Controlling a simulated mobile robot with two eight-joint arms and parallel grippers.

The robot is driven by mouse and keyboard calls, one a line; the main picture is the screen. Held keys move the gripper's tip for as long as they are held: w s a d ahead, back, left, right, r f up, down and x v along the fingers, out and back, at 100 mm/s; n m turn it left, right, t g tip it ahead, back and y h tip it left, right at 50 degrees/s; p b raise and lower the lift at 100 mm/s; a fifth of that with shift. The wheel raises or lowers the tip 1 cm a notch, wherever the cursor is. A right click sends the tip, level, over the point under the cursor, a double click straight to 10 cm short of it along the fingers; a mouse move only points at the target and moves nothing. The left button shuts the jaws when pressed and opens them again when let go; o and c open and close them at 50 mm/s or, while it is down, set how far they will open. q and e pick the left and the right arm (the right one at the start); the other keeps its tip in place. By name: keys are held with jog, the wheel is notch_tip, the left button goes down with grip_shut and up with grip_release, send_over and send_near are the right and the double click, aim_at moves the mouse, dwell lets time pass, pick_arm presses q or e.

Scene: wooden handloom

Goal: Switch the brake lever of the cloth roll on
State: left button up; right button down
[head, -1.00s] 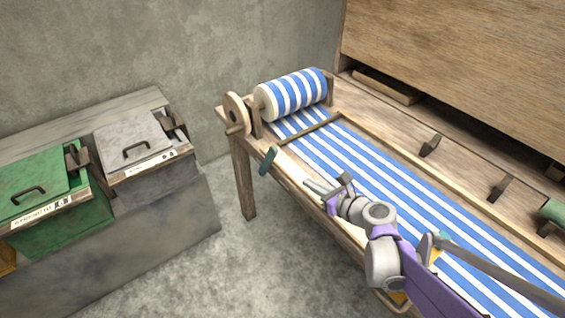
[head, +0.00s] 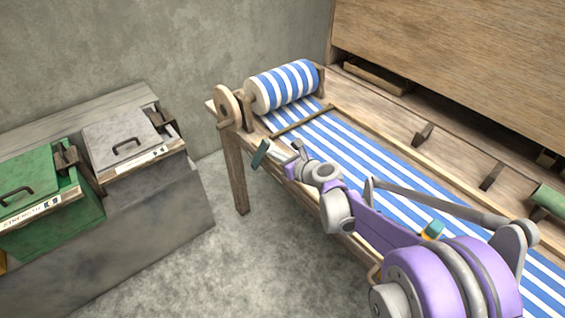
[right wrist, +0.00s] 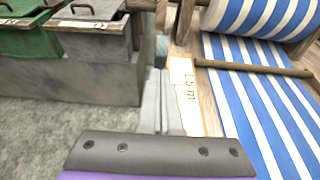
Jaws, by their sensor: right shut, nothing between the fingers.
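The cloth roll (head: 285,86), wound with blue-and-white striped cloth, sits at the far left end of the wooden loom. In the right wrist view a teal piece (right wrist: 160,52) shows just beyond my fingertips. My right gripper (head: 281,156) is shut and empty, close to the right of the lever along the rail. I cannot tell whether it touches the lever. My left gripper is out of view.
Striped cloth (head: 375,170) runs along the loom, with a wooden crossbar (head: 302,121) near the roll. A pale label (right wrist: 186,92) lies on the rail. A grey bin (head: 125,142) and a green bin (head: 40,195) stand at left. Floor between them and the loom is free.

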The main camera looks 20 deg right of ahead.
jog(key=shift+w+r, duration=0.15)
jog(key=shift+w, duration=0.05)
dwell(0.3)
jog(key=shift+w+a+r+g, duration=0.2)
jog(key=shift+w+r+g, duration=0.1)
jog(key=shift+w+r, duration=0.05)
jog(key=w, duration=0.1)
jog(key=w+a+r+g+p, duration=0.1)
jog(key=w+r+g+h, duration=0.1)
jog(key=w, duration=0.1)
jog(key=shift+a+r+p, duration=0.15)
jog(key=shift+a+p, duration=0.1)
jog(key=shift+p, duration=0.05)
jog(key=w+a+r, duration=0.1)
jog(key=w+a, duration=0.1)
jog(key=w, duration=0.4)
jog(key=shift+w+a+r+p, duration=0.2)
jog(key=shift+w+r+p, duration=0.15)
jog(key=shift+w+p, duration=0.1)
jog(key=shift+s, duration=0.1)
